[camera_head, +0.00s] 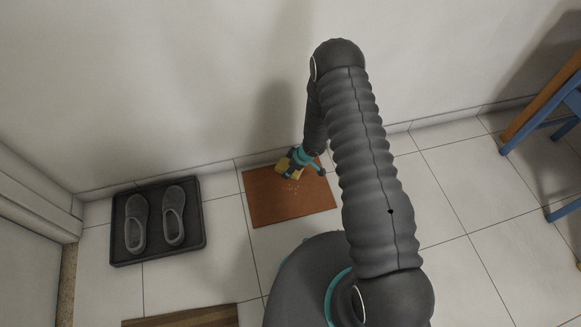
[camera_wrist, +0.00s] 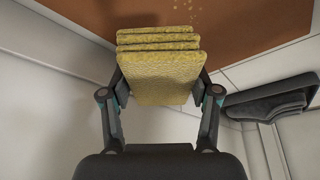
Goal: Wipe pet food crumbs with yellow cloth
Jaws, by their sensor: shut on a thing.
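A folded yellow cloth (camera_wrist: 160,75) is held between the two fingers of my gripper (camera_wrist: 160,90) in the wrist view. In the head view my gripper (camera_head: 297,160) is over the far part of an orange-brown mat (camera_head: 262,208), and the cloth (camera_head: 283,165) shows at its left side. Pale crumbs (camera_head: 291,187) lie on the mat just in front of the cloth. A few crumbs (camera_wrist: 187,6) also show at the top of the wrist view, past the cloth's edge. I cannot tell whether the cloth touches the mat.
A black tray (camera_head: 200,240) with a pair of grey shoes (camera_head: 174,215) stands to the left of the mat. A wooden board or mat (camera_head: 180,317) lies at the bottom edge. A blue and wooden chair (camera_head: 545,125) is at the right. The wall is close behind the mat.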

